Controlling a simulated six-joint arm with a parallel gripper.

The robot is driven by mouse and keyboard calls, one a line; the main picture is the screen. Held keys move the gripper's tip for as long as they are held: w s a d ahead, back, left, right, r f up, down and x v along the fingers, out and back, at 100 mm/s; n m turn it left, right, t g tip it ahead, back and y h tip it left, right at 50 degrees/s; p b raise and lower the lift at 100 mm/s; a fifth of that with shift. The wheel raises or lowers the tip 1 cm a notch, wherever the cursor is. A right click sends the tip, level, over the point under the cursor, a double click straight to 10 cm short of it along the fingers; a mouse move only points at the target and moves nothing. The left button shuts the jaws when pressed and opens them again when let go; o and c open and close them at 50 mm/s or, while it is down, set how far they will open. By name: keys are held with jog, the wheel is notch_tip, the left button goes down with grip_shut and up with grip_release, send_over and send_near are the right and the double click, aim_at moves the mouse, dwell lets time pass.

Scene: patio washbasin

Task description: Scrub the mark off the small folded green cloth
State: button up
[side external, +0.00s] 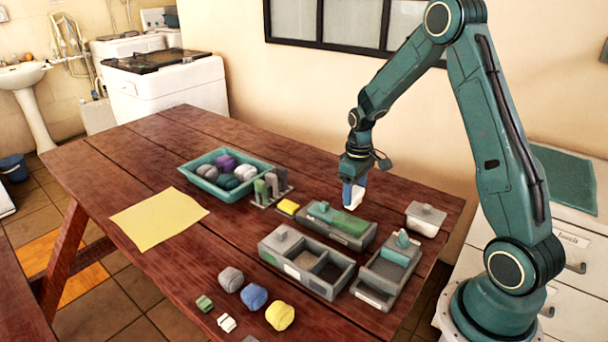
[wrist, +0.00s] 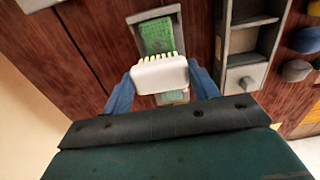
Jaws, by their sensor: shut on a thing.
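My gripper (side external: 354,190) is shut on a white brush (wrist: 160,73) with pale yellow bristles, held between its blue fingers. It hangs above the back edge of a grey tray (side external: 368,242). A flat green piece (side external: 349,223) lies in that tray and also shows beyond the brush in the wrist view (wrist: 157,37). A small folded green block (side external: 204,303), cloth-like, lies at the table's front, far from my gripper. I cannot tell for sure which green piece is the cloth. I cannot make out a mark clearly on either.
A grey divided box (side external: 292,272) and a grey holder with a teal block (side external: 392,256) stand in front. Grey (side external: 231,279), blue (side external: 253,296) and yellow (side external: 280,316) rolls lie nearby. A teal tray (side external: 201,157) holds several rounded bundles. A yellow sheet (side external: 158,217) lies left.

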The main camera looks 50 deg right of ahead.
aim_at(354, 208)
jog(key=shift+f, duration=0.15)
jog(key=shift+f, duration=2.2)
jog(key=shift+f, duration=0.6)
jog(key=shift+s, duration=0.15)
jog(key=shift+s, duration=0.55)
jog(key=shift+w+f, duration=0.1)
jog(key=shift+w, duration=1.35)
